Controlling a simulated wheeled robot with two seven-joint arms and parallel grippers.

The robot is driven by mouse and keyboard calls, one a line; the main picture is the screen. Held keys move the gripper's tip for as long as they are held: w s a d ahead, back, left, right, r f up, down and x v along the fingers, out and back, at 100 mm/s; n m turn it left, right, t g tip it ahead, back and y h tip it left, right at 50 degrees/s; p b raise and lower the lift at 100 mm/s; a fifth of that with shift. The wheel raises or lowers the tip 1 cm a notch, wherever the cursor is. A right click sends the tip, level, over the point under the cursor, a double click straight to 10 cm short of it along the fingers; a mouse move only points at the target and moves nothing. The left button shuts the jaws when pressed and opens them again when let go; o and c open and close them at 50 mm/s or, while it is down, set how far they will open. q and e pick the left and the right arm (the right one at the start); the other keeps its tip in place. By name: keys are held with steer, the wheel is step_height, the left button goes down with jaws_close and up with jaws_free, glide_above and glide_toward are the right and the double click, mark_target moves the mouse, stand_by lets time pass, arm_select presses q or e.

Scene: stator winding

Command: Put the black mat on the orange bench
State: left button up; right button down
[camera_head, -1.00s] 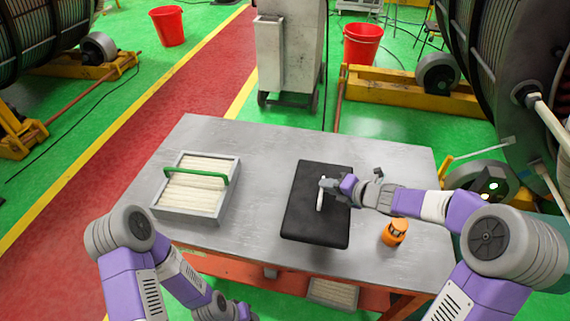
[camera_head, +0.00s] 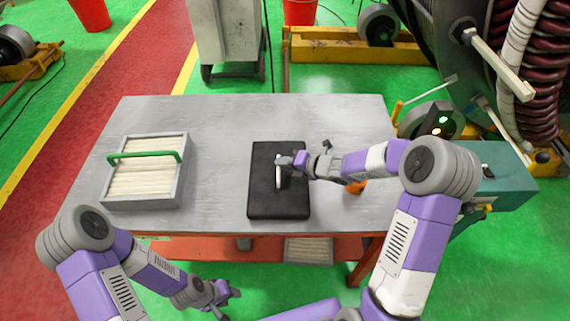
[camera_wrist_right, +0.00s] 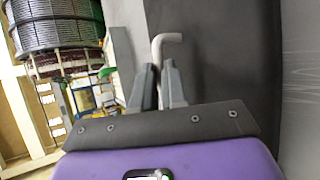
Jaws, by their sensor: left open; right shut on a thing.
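The black mat (camera_head: 263,200) is a dark rectangular slab over the grey top of the orange-framed bench (camera_head: 215,120), near its front edge; I cannot tell whether it rests on the top or is slightly raised. My right gripper (camera_head: 283,172) is over the mat, shut on a white bent rod (camera_head: 278,178) that stands out against the mat. In the right wrist view the rod (camera_wrist_right: 158,48) sits between the fingers (camera_wrist_right: 158,85), with the mat's dark surface (camera_wrist_right: 225,60) behind. My left gripper (camera_head: 221,298) is open and empty, low in front of the bench.
A grey tray (camera_head: 184,186) with pale strips and a green handle (camera_head: 145,156) stands at the bench's left. A small orange object (camera_head: 357,187) is right of the mat, partly hidden by my right arm. The back of the bench top is clear.

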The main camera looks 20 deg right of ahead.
steer(key=c, duration=1.2)
jaws_free()
steer(key=p+v, duration=0.2)
steer(key=v, duration=1)
steer(key=shift+p, duration=0.35)
steer(key=shift+r, duration=0.1)
